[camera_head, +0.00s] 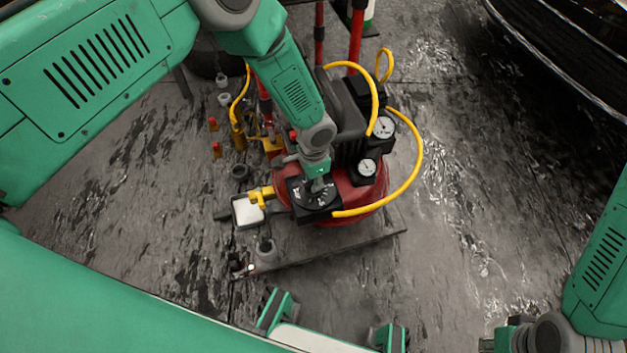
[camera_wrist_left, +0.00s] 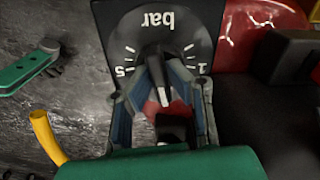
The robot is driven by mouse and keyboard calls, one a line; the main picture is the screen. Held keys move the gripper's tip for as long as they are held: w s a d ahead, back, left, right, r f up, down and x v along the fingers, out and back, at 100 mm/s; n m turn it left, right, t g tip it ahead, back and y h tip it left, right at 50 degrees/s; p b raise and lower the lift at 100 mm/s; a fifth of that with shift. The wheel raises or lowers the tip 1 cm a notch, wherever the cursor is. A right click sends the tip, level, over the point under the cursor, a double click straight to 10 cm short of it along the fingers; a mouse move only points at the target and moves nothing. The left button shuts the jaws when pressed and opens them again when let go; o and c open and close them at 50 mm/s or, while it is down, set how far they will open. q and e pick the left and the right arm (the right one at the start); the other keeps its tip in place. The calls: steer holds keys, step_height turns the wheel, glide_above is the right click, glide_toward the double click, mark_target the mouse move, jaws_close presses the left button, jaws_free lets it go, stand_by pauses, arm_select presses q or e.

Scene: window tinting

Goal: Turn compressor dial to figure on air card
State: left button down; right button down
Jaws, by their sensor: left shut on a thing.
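The compressor dial is a black square plate (camera_head: 322,212) on the front of the red compressor (camera_head: 372,195). In the left wrist view the dial plate (camera_wrist_left: 115,20) reads "bar" upside down, with 5 at left and 1 at right. My left gripper (camera_head: 318,186) reaches down onto it, its fingers (camera_wrist_left: 162,85) shut on the grey dial knob (camera_wrist_left: 153,57). The white pointer end (camera_wrist_left: 165,96) points down in that view, between the 1 and 5 sides; the figures there are hidden. A white card (camera_head: 247,211) sits left of the dial, its figure unreadable. My right gripper is barely visible at bottom right.
Two round gauges (camera_head: 383,126) (camera_head: 366,167) stand right of the dial. A yellow hose (camera_head: 419,160) loops around the right side and ends near the dial plate. Yellow fittings (camera_head: 262,194) stand between card and compressor. The wet floor (camera_head: 480,190) at right is clear.

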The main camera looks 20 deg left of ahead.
arm_select(q)
steer(key=shift+w+r, duration=0.1)
steer(key=shift+w, duration=0.05)
steer(key=c, duration=1.5)
jaws_free()
step_height(320, 180, up, 12)
steer(key=shift+d, duration=0.1)
steer(key=shift+c, duration=0.2)
